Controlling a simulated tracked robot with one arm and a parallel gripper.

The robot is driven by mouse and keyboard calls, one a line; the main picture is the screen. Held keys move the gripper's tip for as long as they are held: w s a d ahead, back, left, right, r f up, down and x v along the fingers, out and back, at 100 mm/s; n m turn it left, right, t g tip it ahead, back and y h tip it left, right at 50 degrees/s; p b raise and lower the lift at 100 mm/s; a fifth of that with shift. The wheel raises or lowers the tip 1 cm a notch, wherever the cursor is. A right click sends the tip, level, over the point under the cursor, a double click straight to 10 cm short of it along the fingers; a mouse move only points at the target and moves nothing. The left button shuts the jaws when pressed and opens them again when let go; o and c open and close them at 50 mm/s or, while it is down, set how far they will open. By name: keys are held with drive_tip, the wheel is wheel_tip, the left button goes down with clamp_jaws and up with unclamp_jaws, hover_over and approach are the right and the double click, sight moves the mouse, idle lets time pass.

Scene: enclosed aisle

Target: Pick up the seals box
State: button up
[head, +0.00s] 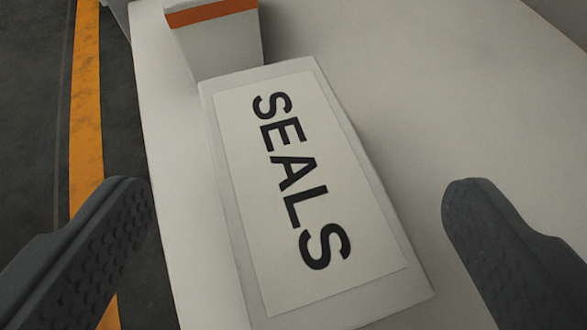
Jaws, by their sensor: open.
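The seals box (388,292) is a pale grey box with a white label reading "SEALS" in black letters. It lies on a light surface in the middle of the head view, turned at a slant. My gripper (297,215) is open, with one dark finger at the lower left and the other at the lower right. The box shows between the two fingers, with a visible gap on each side in the picture. Nothing is held. The lower end of the box runs close to the bottom edge of the view.
A white box with an orange band (216,45) stands just beyond the top end of the seals box, very close to it. The light surface (430,90) is clear to the right. Its left edge drops to a dark floor (118,130) with a yellow-orange line (86,110).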

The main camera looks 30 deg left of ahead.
sight(296, 185)
drive_tip(key=x, duration=0.3)
drive_tip(key=shift+f+b, duration=0.1)
drive_tip(key=shift+b, duration=0.3)
drive_tip(key=c, duration=1.4)
